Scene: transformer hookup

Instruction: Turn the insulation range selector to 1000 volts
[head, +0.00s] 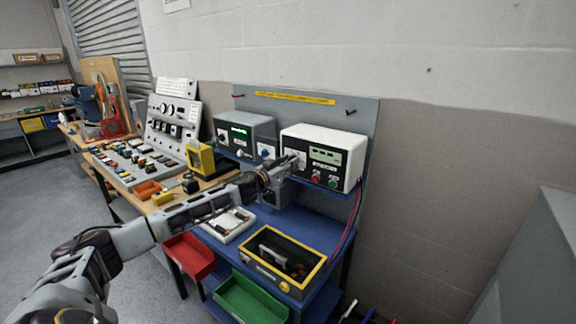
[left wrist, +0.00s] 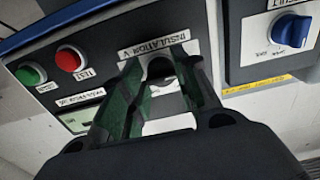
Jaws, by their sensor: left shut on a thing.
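The white instrument (head: 325,138) stands on the blue bench's upper shelf. In the left wrist view its dark panel (left wrist: 98,42) carries the label "INSULATION V" (left wrist: 154,44). My left gripper (head: 293,163) reaches the left part of the instrument's front. In the left wrist view my left gripper (left wrist: 160,70) is shut on the range selector (left wrist: 159,68) just beside that label. The fingers hide most of the selector, and I cannot read its pointer position. My right gripper is in neither view.
The instrument also has a display (head: 325,156), a red button (head: 316,178) and a green button (head: 333,183). To its left is a grey tester (head: 247,128) and a blue knob (left wrist: 292,30). Below stand a yellow-rimmed box (head: 318,262), a red bin (head: 190,258) and a green bin (head: 250,298).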

